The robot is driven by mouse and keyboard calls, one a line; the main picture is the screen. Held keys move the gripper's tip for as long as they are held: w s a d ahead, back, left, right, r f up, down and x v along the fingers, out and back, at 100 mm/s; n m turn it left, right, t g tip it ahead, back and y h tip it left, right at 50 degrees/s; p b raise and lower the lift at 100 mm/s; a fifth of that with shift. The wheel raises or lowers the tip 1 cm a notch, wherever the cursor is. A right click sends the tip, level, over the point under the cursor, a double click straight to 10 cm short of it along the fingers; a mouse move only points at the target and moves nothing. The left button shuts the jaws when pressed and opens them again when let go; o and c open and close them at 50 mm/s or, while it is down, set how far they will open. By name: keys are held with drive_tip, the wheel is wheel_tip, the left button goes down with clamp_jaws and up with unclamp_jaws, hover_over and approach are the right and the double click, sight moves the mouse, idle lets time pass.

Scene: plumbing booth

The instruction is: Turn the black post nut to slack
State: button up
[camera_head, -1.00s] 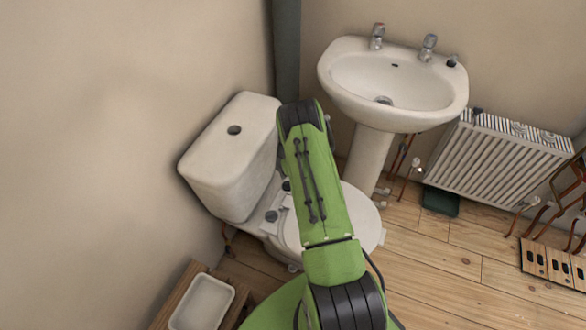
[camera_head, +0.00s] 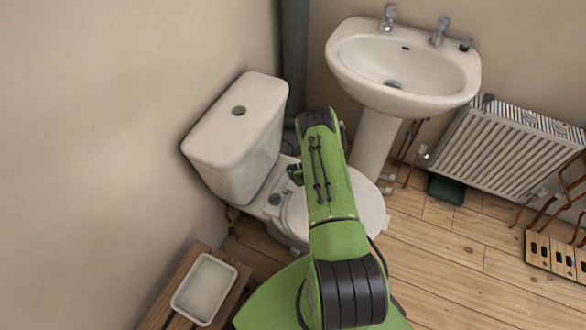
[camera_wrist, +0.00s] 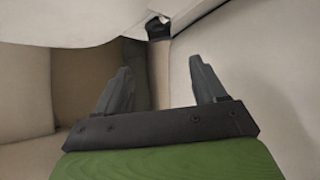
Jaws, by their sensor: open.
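In the wrist view a small black part (camera_wrist: 157,28), which looks like the black post nut, sits at the top centre, close under a white ceramic edge (camera_wrist: 70,25). My gripper (camera_wrist: 160,65) is open and empty. Its two dark fingers point toward the black part from either side of its line, with a clear gap between them. The black part lies beyond the fingertips; I cannot tell the exact distance. In the head view the white toilet (camera_head: 235,140) stands against the left wall, and my green arm reaches over its bowl.
A white basin (camera_head: 400,75) on a pedestal and a radiator (camera_head: 510,150) stand to the right. A white tray (camera_head: 204,288) on a wooden stand is at lower left. In the wrist view pale surfaces close in on both sides of the fingers.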

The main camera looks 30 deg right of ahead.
sight(292, 166)
drive_tip(key=b+x, duration=0.5)
drive_tip(key=x, duration=0.7)
drive_tip(key=shift+f, duration=0.1)
drive_tip(key=c, duration=1.1)
